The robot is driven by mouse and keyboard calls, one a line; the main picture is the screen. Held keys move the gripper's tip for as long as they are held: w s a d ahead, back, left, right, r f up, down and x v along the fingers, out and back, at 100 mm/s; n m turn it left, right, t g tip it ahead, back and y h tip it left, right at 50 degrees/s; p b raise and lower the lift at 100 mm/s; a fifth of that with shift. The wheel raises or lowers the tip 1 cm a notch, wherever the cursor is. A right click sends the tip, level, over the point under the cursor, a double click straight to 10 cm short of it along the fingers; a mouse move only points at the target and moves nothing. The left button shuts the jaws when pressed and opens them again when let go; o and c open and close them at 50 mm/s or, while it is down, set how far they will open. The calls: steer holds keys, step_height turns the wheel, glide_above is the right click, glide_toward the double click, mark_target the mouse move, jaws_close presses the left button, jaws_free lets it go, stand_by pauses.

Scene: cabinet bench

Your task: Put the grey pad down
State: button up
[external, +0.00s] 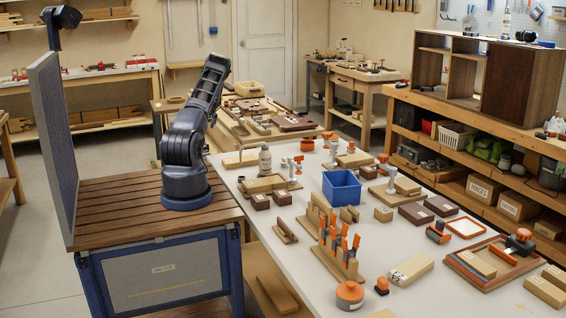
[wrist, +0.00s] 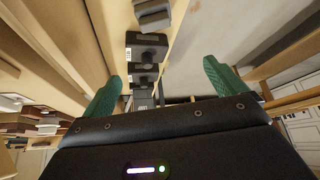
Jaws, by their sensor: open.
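My gripper (wrist: 163,72) shows in the wrist view with its two green fingers wide apart and nothing held between them. In the external view my arm is raised and folded above the slatted wooden top, left of the white table; its fingers cannot be made out there. No grey pad can be told for certain in either view. No pad is in my gripper.
A wooden cabinet (external: 470,75) stands on the right bench. Dark boxes (wrist: 146,47) show beyond my fingers.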

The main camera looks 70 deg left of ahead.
steer(key=shift+w+d+f+x, duration=0.3)
steer(key=shift+d+x, duration=0.25)
steer(key=shift+x, duration=2.4)
steer(key=shift+w+d+f+x, duration=0.15)
steer(key=shift+d+f+x, duration=0.35)
steer(key=shift+x, duration=2.45)
steer(key=shift+w+d+f+x, duration=0.25)
steer(key=shift+d+x, duration=0.35)
steer(key=shift+x, duration=2.35)
steer(key=c, duration=1.2)
steer(key=shift+r, duration=0.15)
step_height(320, 180, up, 20)
steer(key=shift+f, duration=0.1)
